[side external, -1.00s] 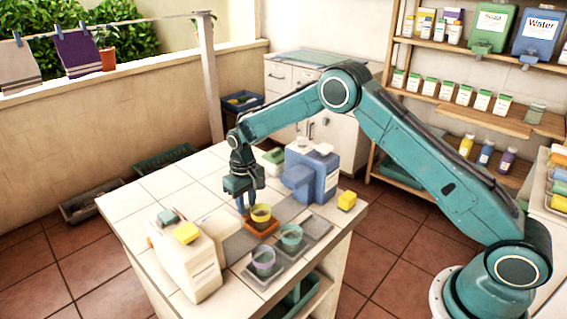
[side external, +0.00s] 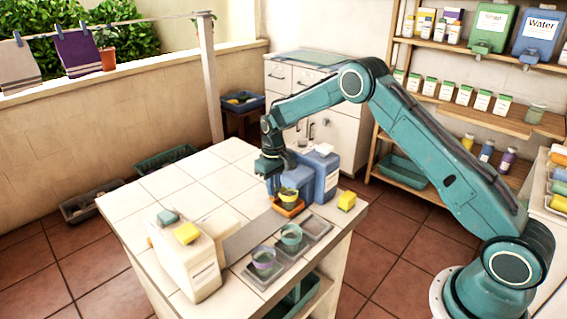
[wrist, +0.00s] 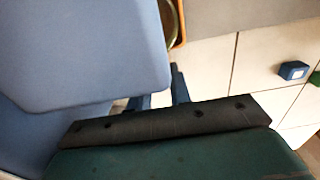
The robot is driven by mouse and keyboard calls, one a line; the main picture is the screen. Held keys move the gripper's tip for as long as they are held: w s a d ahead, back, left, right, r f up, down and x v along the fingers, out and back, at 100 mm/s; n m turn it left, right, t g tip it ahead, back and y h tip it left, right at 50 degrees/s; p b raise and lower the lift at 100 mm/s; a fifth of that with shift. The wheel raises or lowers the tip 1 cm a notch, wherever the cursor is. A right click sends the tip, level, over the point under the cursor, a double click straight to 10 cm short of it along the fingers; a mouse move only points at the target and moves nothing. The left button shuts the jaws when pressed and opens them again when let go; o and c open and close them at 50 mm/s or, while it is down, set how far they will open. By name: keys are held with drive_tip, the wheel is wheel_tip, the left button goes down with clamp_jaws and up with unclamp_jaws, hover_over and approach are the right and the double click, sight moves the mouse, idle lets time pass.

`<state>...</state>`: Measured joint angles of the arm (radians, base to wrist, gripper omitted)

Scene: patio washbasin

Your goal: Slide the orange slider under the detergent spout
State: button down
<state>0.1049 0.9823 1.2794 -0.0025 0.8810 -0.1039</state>
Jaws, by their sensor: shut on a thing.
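The orange slider (side external: 287,210) lies at the far end of the grey track (side external: 250,232), carrying a yellow cup (side external: 289,195). It is at the foot of the blue dispenser (side external: 325,180), close to the dispenser's jutting blue spout block; I cannot tell whether the cup is directly beneath the spout. My gripper (side external: 273,187) points down at the slider's left side and is shut on it; the contact is mostly hidden. In the wrist view, a blue body (wrist: 80,50) fills the left, and a sliver of the orange slider (wrist: 182,25) shows at the top.
A white dispenser (side external: 185,260) with a yellow block on top stands at the track's near end. Cups (side external: 263,262) sit in grey trays right of the track. A yellow block (side external: 346,201) lies near the right table edge. The left tabletop is clear.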

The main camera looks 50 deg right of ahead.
drive_tip(key=shift+d, duration=0.35)
drive_tip(key=c, duration=1.3)
unclamp_jaws()
drive_tip(key=shift+a+r, duration=0.1)
drive_tip(key=shift+r, duration=6.85)
